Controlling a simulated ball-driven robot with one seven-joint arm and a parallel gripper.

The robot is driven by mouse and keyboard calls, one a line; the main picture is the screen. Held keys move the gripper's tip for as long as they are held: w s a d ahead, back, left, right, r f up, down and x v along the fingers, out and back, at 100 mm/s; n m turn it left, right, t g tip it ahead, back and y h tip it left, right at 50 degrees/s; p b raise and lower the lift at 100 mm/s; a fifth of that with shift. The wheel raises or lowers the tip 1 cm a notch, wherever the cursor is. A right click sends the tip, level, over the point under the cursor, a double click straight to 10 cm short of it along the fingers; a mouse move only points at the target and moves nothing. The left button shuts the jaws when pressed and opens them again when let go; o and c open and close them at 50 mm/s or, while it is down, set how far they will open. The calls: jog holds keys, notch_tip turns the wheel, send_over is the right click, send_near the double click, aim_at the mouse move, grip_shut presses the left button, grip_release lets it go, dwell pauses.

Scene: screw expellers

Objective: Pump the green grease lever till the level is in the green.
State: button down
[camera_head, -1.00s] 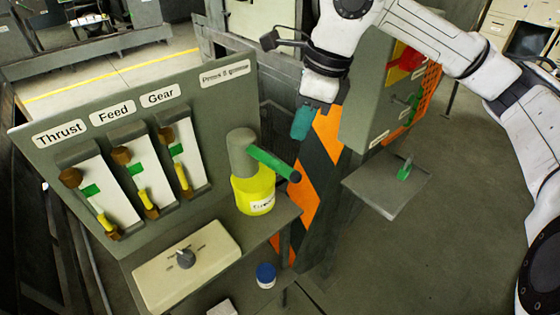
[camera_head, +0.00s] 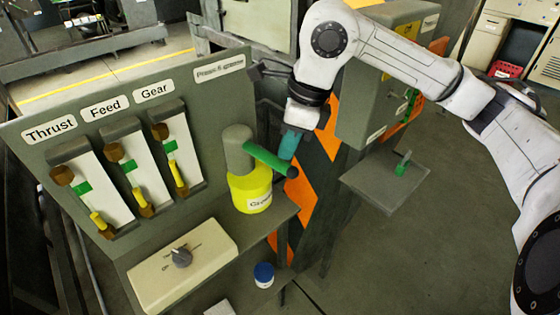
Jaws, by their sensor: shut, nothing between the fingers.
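The green grease lever (camera_head: 266,157) sticks out right and slightly down from the grey head of the yellow grease pump (camera_head: 250,192). My gripper (camera_head: 288,147) has teal fingertips. It is shut and empty, pointing down close to the lever's outer end, just above or behind it. I cannot tell whether it touches. Three sloping gauges labelled Thrust (camera_head: 50,131), Feed and Gear stand on the grey panel. Each has a green band, such as Gear's (camera_head: 170,146), with a yellow piece (camera_head: 178,178) below it.
A cream box with a grey rotary knob (camera_head: 181,257) sits in front of the gauges. A blue-lidded jar (camera_head: 263,274) stands lower down. Right of the lever are an orange-and-dark striped post (camera_head: 303,200), a grey cabinet (camera_head: 367,105) and a small shelf with a green-based switch (camera_head: 403,163).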

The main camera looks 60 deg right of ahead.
jog(key=shift+w+f, duration=0.1)
jog(key=shift+f, duration=0.3)
jog(key=shift+f, duration=0.1)
